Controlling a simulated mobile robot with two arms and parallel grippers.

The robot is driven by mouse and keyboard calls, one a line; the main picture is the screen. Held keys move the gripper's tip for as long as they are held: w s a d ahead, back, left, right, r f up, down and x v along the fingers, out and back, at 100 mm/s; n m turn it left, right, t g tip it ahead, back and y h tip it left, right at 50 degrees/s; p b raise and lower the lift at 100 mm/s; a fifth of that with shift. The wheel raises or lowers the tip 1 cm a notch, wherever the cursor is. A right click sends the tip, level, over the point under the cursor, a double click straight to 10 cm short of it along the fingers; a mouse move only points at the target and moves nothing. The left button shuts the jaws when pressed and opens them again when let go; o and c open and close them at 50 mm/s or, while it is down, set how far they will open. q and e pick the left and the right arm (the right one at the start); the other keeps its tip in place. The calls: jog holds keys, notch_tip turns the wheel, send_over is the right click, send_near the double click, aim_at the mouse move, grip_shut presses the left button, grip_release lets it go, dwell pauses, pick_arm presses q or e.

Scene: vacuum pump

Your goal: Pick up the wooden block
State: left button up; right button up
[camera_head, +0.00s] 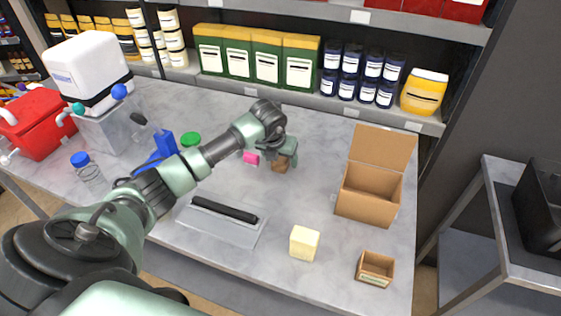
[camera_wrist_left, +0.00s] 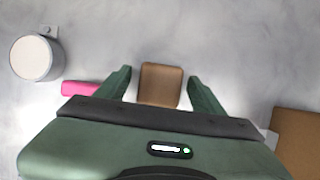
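The wooden block is a small brown block (camera_head: 281,164) on the grey table, in the middle of the head view. My left gripper (camera_head: 284,158) is right above it and hides part of it there. In the left wrist view the block (camera_wrist_left: 160,85) lies between the two green fingers of the left gripper (camera_wrist_left: 160,82). The fingers are spread apart, with a gap on each side of the block. They do not seem to touch it. My right gripper is not in view.
A pink object (camera_head: 251,158) lies just left of the block. An open cardboard box (camera_head: 368,206) stands to the right. A pale yellow block (camera_head: 304,243), a small open box (camera_head: 375,268) and a grey device (camera_head: 219,222) are nearer the front. Stocked shelves (camera_head: 300,95) line the back.

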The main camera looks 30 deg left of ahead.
pick_arm(q)
jog(key=c, duration=1.3)
